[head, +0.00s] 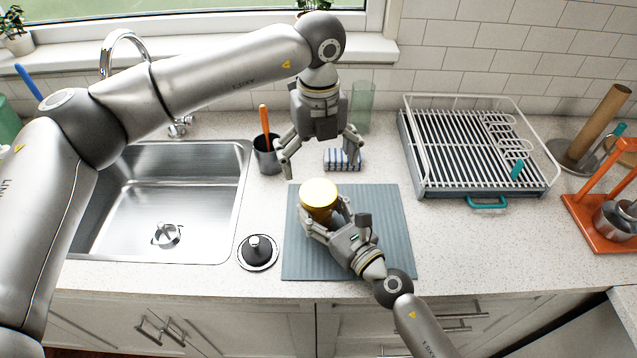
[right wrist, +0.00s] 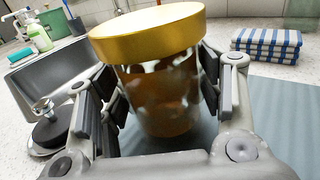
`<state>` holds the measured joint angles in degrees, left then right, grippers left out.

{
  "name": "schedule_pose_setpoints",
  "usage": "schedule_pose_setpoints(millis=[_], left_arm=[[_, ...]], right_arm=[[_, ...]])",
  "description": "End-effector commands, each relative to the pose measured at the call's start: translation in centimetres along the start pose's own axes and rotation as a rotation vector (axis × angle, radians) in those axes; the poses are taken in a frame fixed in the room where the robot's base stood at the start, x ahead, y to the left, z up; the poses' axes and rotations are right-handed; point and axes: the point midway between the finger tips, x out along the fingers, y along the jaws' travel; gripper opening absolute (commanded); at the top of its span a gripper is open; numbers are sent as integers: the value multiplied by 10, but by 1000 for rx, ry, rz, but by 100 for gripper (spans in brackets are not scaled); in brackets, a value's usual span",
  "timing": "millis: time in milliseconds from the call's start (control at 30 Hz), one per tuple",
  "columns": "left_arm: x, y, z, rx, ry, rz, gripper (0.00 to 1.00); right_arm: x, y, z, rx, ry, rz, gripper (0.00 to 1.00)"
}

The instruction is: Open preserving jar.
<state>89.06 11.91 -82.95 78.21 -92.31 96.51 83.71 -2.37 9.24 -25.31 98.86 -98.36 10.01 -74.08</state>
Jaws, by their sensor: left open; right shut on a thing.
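The preserving jar (head: 318,210) stands upright on the grey-blue mat (head: 380,225), with its gold lid (head: 319,193) on top. My right gripper (head: 325,225) is shut on the jar's body from the front right. The right wrist view shows the jar's glass with brown contents (right wrist: 165,95) between the fingers and the gold lid (right wrist: 148,32) above them. My left gripper (head: 318,155) is open and empty, pointing down above and behind the jar, apart from the lid. The jar's lower part is partly hidden by the right gripper in the head view.
A sink (head: 215,215) lies to the left, with a black sink plug (head: 258,252) beside it. A dark cup with an orange handle (head: 266,155), a folded striped cloth (head: 343,160) and a green glass (head: 362,105) stand behind. A dish rack (head: 465,192) is at the right. The mat's right side is clear.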

Motion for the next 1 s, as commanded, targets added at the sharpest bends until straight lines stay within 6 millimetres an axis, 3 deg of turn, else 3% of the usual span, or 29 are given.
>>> schedule_pose_setpoints(millis=[1000], left_arm=[[0, 0, 0, 1607, 0, 0, 98]], right_arm=[[0, 0, -1, 0, 2, 0, 0]])
